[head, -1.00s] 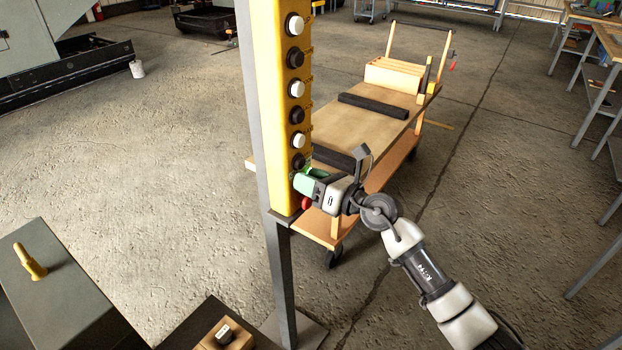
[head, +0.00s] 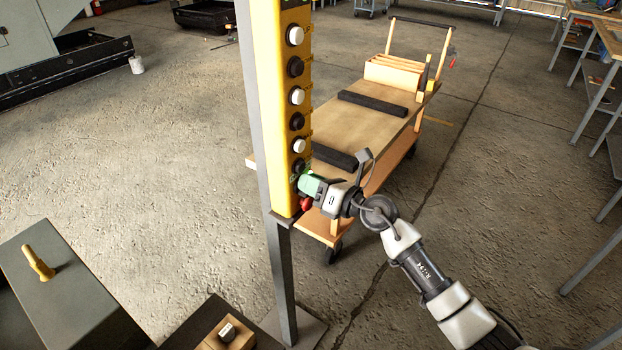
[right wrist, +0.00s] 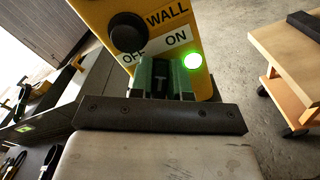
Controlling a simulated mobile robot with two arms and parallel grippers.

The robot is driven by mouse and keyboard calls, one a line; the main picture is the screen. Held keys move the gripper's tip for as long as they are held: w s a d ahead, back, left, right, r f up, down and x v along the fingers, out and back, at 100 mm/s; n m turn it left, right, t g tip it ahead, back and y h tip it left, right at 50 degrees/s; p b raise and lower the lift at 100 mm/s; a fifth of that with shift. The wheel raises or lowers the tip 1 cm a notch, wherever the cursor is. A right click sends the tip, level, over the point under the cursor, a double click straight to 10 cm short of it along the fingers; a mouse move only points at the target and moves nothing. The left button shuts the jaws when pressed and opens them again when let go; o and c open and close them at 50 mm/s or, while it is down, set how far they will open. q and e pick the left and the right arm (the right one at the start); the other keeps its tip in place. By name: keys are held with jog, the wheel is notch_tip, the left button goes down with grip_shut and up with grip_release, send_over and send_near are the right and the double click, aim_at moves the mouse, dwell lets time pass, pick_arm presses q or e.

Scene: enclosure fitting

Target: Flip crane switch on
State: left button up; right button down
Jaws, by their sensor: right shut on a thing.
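A tall yellow control box (head: 270,100) with a column of black and white buttons hangs on a grey post. In the right wrist view, its lower end (right wrist: 92,14) carries a white label (right wrist: 172,42) reading OFF and ON. A green lamp (right wrist: 193,61) glows beside ON. My right gripper (head: 304,185) is at the bottom of the box, and its green fingers (right wrist: 164,78) cover the spot below the label. It is shut on the switch there, which the fingers hide. A red part (head: 306,204) shows just below the fingers. My left gripper is not in view.
A wooden cart (head: 365,125) with dark bars stands close behind the box and my right arm. Workbenches line the right edge. Open floor lies left of the post.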

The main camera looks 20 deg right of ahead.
jog(key=c, duration=1.1)
grip_release()
